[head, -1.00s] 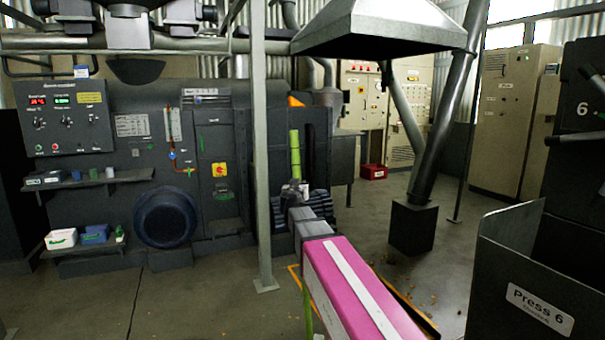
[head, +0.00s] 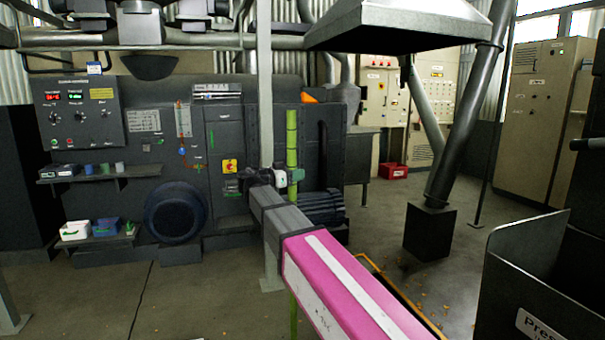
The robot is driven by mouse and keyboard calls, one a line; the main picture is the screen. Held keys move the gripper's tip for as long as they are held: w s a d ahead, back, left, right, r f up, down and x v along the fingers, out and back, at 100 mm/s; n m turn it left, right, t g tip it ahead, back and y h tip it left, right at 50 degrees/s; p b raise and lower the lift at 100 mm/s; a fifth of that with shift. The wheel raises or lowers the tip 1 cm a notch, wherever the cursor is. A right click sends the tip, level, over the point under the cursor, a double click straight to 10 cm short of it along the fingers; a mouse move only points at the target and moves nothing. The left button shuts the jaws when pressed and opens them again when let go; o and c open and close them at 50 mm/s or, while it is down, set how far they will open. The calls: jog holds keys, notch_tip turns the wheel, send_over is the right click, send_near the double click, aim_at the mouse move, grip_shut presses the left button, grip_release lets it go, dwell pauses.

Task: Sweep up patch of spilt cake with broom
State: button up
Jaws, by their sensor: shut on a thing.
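The broom's green, jointed handle (head: 292,135) stands nearly upright in the head view. My gripper (head: 290,178) is shut on the handle, with the handle rising above it. A short lower piece of the handle shows below my pink and white arm, which hides the part between. The broom head is out of view. Small orange-brown crumbs of spilt cake (head: 428,296) lie scattered on the concrete floor to the right of my arm. My arm hides part of that floor.
A grey post (head: 265,90) stands just behind the gripper. A dark machine (head: 130,150) with shelves fills the back left. A slanted pipe on a black base (head: 429,232) and an open-topped dark metal bin (head: 525,275) stand right. Floor at the left front is clear.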

jog(key=shift+s, duration=0.1)
jog(key=shift+f, duration=2.85)
